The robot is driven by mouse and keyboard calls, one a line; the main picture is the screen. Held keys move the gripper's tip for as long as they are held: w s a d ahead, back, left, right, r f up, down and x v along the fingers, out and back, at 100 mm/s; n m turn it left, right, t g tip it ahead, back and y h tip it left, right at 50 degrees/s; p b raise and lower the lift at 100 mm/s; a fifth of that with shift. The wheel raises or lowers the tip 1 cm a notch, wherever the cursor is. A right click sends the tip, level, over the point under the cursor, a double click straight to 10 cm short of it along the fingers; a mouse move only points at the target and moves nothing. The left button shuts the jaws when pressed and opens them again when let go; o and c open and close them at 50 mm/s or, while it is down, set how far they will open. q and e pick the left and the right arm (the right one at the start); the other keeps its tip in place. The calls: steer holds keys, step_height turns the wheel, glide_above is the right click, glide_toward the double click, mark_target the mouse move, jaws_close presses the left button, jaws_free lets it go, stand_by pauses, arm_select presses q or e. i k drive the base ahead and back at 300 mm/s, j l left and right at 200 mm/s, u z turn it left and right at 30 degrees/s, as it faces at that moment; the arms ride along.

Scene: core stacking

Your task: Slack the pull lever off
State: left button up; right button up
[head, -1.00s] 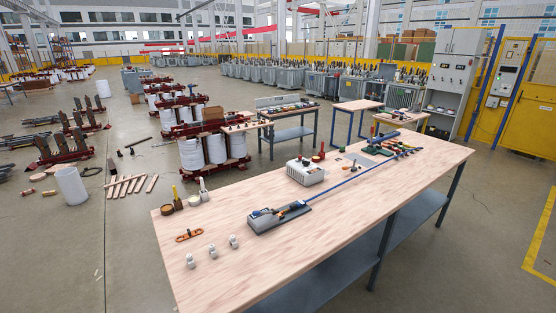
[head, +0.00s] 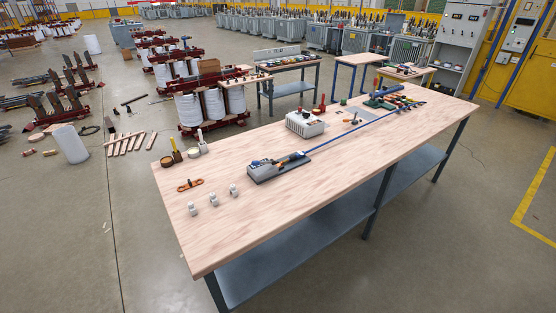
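A grey device with blue and orange parts (head: 276,167) lies on the near half of the long wooden workbench (head: 320,190). A long blue strap or rod (head: 355,132) runs from it along the bench toward the far right end. A pull lever may be part of the grey device, but it is too small to tell its position. At the far end the blue line reaches a green fixture (head: 380,101) with a dark blue cylinder (head: 388,90). Neither of my grippers is in view.
A white perforated box (head: 304,124) stands near the bench's back edge. Several small white pieces (head: 214,199), an orange-brown part (head: 190,185) and small pots (head: 167,161) sit at the left end. The bench's front middle is clear. Floor is free in front of the bench.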

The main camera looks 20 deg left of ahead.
mark_target(263, 162)
steer(key=i+j+z, duration=0.1)
steer(key=j, duration=0.7)
steer(key=i+j+z, duration=0.15)
steer(key=j, duration=0.65)
steer(key=j+z, duration=0.1)
steer(key=j, duration=0.7)
